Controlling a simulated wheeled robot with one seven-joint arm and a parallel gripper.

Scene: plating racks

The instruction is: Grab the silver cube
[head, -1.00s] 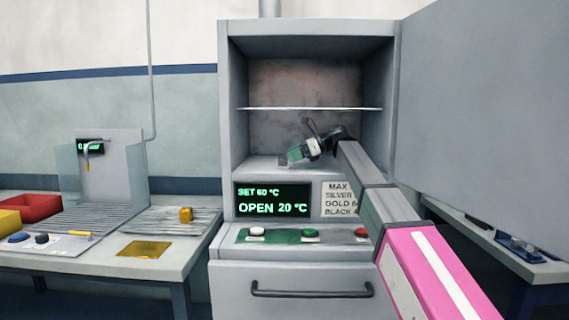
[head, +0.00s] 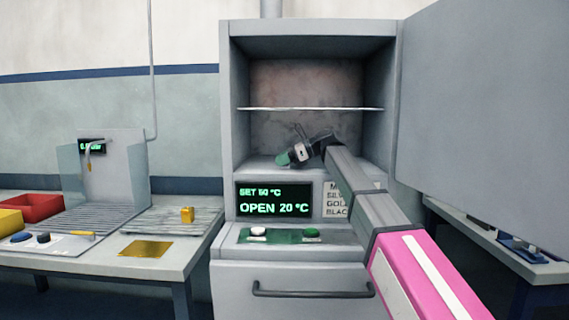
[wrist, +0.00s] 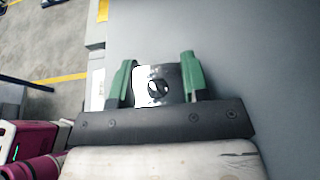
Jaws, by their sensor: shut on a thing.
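The silver cube (wrist: 147,79) shows in the wrist view as a shiny, mirror-like block with a dark round mark on its face. It sits between the two green fingers of my gripper (wrist: 159,75), which is shut on it. In the head view my gripper (head: 284,159) is inside the open cabinet (head: 228,110), low over its floor and below the wire shelf (head: 310,108). I cannot make out the cube in the head view; the fingers hide it.
The cabinet door (head: 480,130) stands wide open on the right. The display panel (head: 273,199) reads OPEN 20 °C. On the left table are a yellow-gold cube (head: 187,214) on a slatted rack, a gold plate (head: 146,248) and a red bin (head: 38,206).

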